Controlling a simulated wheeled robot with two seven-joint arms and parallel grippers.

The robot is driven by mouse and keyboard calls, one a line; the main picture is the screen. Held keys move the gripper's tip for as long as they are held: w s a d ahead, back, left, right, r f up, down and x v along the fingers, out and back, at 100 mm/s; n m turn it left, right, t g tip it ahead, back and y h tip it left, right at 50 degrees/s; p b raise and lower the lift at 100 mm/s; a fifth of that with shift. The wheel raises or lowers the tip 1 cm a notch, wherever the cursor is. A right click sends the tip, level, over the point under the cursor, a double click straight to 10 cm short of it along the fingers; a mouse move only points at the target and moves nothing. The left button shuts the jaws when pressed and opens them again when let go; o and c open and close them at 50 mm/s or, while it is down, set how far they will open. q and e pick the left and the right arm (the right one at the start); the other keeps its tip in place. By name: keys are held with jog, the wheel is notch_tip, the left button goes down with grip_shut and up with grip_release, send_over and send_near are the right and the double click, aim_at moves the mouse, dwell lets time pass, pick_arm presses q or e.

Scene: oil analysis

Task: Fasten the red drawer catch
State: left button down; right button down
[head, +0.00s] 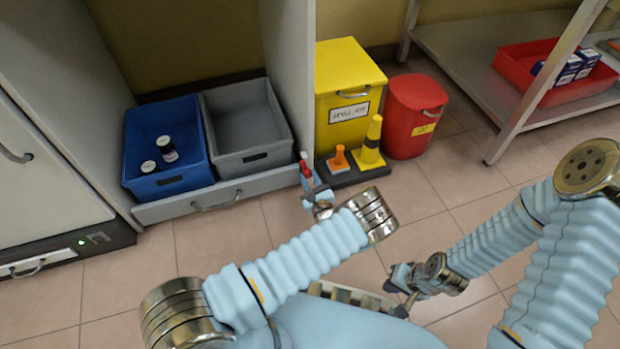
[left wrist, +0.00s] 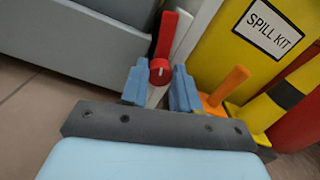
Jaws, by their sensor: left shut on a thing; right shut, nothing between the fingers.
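The red drawer catch (head: 304,167) sits at the right end of the grey drawer (head: 262,187), beside the cabinet's side panel. In the left wrist view the catch (left wrist: 161,71) shows a round red knob with a white mark and a red lever pointing up. My left gripper (head: 314,192) is at the catch; in the left wrist view its blue fingers (left wrist: 159,88) stand on either side of the knob, closed on it. My right gripper (head: 398,288) is shut and empty, low over the floor, away from the drawer.
A yellow spill kit box (head: 335,82), a red bin (head: 404,140), an orange cone (head: 339,160) and a yellow cone (head: 371,150) stand close right of the catch.

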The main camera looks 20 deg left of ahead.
pick_arm(q)
jog(key=n+p, duration=0.1)
jog(key=n, duration=0.6)
jog(key=n+p, duration=0.1)
jog(key=n, duration=0.3)
jog(key=shift+s+f+n, duration=0.1)
jog(key=shift+n, duration=0.3)
jog(key=shift+a+f+n+p, duration=0.1)
jog(key=shift+n+p, duration=0.2)
jog(key=shift+n, duration=1.4)
jog(key=c, duration=0.8)
grip_release()
